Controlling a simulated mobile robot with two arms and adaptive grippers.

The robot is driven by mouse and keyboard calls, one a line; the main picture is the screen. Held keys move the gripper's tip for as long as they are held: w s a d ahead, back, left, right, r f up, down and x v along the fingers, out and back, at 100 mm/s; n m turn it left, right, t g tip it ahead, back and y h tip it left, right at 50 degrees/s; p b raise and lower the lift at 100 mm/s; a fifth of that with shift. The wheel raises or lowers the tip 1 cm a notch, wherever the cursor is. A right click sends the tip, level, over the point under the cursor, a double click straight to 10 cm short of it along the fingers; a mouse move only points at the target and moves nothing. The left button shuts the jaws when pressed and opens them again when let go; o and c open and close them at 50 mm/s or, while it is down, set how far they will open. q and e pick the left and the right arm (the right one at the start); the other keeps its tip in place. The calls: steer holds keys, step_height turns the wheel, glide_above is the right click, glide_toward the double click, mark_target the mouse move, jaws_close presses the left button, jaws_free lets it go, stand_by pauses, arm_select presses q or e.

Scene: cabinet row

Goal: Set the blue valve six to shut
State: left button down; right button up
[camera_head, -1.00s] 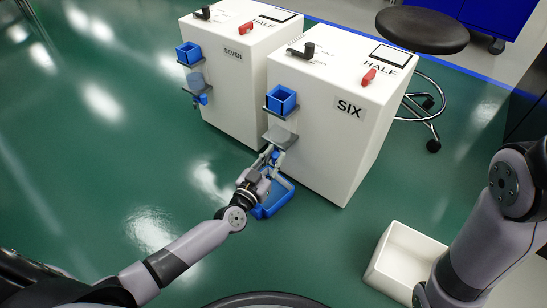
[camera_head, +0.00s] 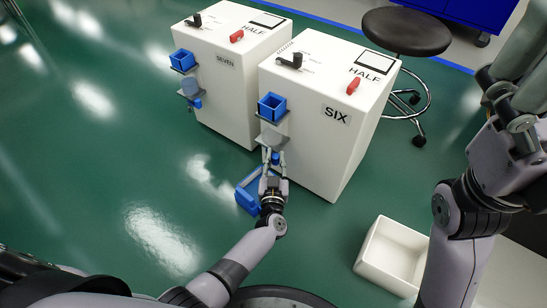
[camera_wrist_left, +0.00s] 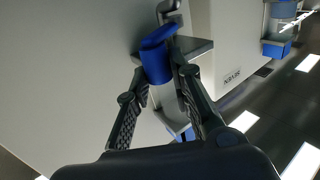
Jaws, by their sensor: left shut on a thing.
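Cabinet six (camera_head: 318,150) is a white box marked SIX, with HALF on its top. Its blue valve (camera_head: 275,158) sits low on the left face, under a small grey shelf (camera_head: 271,138). My left gripper (camera_head: 273,168) is at this valve, its fingers reaching up from below. In the left wrist view the blue valve handle (camera_wrist_left: 156,62) is between the fingertips of my left gripper (camera_wrist_left: 163,82), which is shut on it. The fingers partly cover the handle, so its exact angle is hard to tell. My right arm shows at the right, but its gripper cannot be made out.
Cabinet seven (camera_head: 222,95) stands to the left of cabinet six. A white open bin (camera_head: 372,262) is at the lower right. A black stool (camera_head: 405,32) stands behind. The floor at left is clear.

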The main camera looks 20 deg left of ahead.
arm_select(q)
steer(key=shift+a, duration=0.1)
steer(key=c, duration=1.4)
jaws_free()
